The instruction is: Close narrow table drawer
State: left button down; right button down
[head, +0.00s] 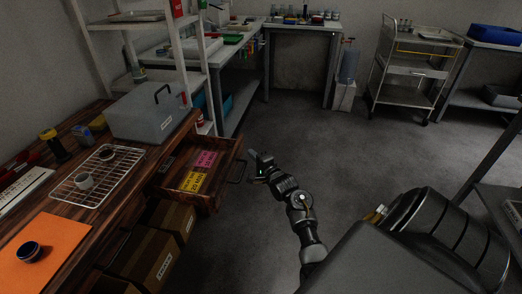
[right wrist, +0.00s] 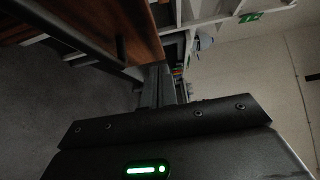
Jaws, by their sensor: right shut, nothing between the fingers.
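The narrow wooden table drawer (head: 214,198) is pulled out from under the brown wooden table (head: 75,222) in the head view. Pink and yellow labelled items lie inside it. Its dark handle (head: 237,172) is on the front panel. My right gripper (head: 256,163) is just to the right of the handle, in front of the drawer, with a small gap showing. Its fingers are shut and empty. In the right wrist view the fingers (right wrist: 160,88) point toward brown wood (right wrist: 141,32), seen at a tilt. My left gripper is not in view.
Cardboard boxes (head: 148,252) stand below the drawer. A wire rack (head: 97,176), a grey lidded box (head: 146,112) and an orange mat (head: 42,252) are on the table. A white shelf rack (head: 205,80) stands behind. The floor (head: 300,130) to the right is clear.

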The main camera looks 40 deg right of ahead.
aim_at(237, 148)
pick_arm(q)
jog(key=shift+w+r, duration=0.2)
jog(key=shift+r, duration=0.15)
pick_arm(e)
jog(key=shift+w+a, duration=0.55)
jog(key=shift+w, duration=0.35)
jog(key=shift+w+a, duration=0.55)
jog(key=shift+w, duration=0.35)
jog(key=shift+w+a, duration=0.1)
